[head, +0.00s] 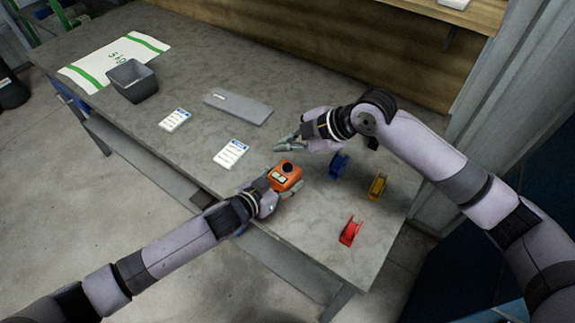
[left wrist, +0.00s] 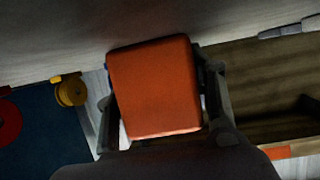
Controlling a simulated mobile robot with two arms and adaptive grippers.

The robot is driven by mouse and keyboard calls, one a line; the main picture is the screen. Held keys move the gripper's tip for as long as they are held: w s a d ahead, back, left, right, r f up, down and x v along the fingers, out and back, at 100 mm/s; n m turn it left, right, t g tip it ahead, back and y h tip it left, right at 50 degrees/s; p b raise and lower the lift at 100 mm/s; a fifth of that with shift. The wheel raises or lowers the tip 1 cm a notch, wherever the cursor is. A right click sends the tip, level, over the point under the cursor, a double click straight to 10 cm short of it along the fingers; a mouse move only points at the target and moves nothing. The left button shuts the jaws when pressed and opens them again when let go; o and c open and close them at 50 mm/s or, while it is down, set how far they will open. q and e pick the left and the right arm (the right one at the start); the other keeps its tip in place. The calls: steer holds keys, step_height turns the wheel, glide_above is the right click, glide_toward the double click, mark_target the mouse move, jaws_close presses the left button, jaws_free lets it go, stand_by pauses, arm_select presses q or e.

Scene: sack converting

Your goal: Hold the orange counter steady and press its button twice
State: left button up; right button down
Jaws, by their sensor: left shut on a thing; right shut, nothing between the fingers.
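The orange counter (head: 287,177) has a dark round button on top and a small light display. It is near the front edge of the table, in the grip of my left gripper (head: 279,184). In the left wrist view the orange counter (left wrist: 155,88) fills the middle, between the two fingers of my left gripper (left wrist: 165,110). My right gripper (head: 285,144) is shut and empty, behind the counter and apart from it in the picture. Its exact height above the table is hard to tell.
Blue (head: 339,165), yellow (head: 377,186) and red (head: 350,231) objects stand to the right. Two white label cards (head: 231,153) and a flat grey board (head: 238,107) lie to the left and behind. A grey bin (head: 133,81) stands by a green-striped white sack (head: 88,68) at the far left.

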stand_by(0.4)
arm_select(q)
steer(key=o, duration=1.4)
steer(key=shift+c, duration=0.2)
steer(key=v, duration=1.2)
steer(key=shift+a+f, duration=0.1)
arm_select(e)
steer(key=shift+f, duration=0.1)
